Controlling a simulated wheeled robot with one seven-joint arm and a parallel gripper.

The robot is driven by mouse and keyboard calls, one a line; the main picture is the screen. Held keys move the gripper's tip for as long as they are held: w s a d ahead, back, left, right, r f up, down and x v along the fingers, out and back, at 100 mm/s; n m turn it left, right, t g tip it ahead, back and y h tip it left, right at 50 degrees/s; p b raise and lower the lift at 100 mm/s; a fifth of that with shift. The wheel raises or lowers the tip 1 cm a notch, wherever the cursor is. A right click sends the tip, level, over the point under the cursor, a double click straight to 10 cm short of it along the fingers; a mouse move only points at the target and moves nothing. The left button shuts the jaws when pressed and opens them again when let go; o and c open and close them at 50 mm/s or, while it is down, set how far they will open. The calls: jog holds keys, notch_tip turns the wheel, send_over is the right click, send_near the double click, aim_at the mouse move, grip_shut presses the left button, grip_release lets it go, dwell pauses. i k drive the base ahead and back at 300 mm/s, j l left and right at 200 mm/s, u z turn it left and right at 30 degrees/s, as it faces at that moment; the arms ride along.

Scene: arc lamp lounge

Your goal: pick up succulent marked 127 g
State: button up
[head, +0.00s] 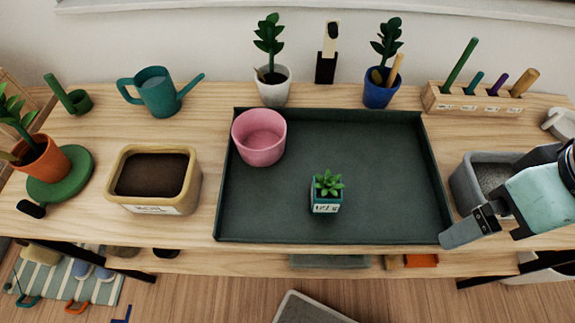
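A pink pot (259,138) stands in the tray's back left corner. A soil tub (186,190) is left of the tray, and a grey gravel bin (466,186) is right, beside my arm. Potted plants and a tool rack (445,100) line the back. The tray is otherwise clear.

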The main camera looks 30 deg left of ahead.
aim_at(326, 192)
jog(key=i+j+u, duration=0.1)
jog(key=j+u, duration=0.15)
jog(key=u, duration=0.2)
jog(key=i+j+u, duration=0.15)
jog(key=u, duration=0.25)
jog(key=k+j+u, duration=0.1)
jog(key=k+u, duration=0.15)
jog(key=k, duration=0.2)
jog(key=k+j+u, duration=0.15)
jog(key=k+u, duration=0.15)
jog(key=k, duration=0.15)
